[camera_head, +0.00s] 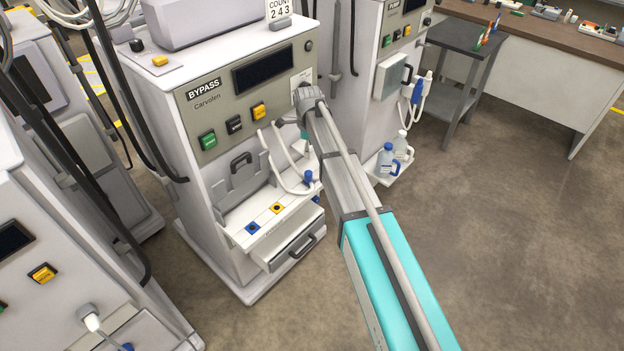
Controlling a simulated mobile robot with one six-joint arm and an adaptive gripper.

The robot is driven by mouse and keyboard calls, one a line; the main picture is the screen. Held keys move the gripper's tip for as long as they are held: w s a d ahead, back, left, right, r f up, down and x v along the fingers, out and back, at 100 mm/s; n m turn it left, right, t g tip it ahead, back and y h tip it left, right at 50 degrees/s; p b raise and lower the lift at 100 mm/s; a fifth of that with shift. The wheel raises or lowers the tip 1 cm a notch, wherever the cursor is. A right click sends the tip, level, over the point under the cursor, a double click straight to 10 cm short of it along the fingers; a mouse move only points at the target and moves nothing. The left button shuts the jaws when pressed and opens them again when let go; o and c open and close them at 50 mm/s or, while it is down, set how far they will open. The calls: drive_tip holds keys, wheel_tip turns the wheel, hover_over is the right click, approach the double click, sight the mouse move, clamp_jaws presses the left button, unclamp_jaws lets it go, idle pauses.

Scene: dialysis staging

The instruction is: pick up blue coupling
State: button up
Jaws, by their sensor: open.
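A blue coupling (308,178) is on the end of a white hose. It hangs at the right side of the recess in the machine marked BYPASS (205,100), just above the small white shelf (240,222). I cannot tell whether it touches the shelf. A blue-ringed port (252,228) and a yellow-ringed port (277,208) are in the shelf top. My arm reaches in from the lower right, its far end in front of the machine's panel, above and close to the coupling. My gripper's fingers are hidden behind my arm.
A drawer (292,250) sits below the shelf. Another machine (65,260) stands at lower left. The PUMP machine (388,70) at right has a tray with bottles (388,160) and a blue connector (416,92). A grey side table (460,42) stands beyond. The floor at right is clear.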

sight(308, 173)
wheel_tip(308, 173, down, 9)
drive_tip(key=b, duration=0.8)
drive_tip(key=shift+r+b, duration=0.15)
drive_tip(key=shift+b, duration=0.2)
idle(0.4)
drive_tip(key=shift+f+b, duration=2.6)
clamp_jaws()
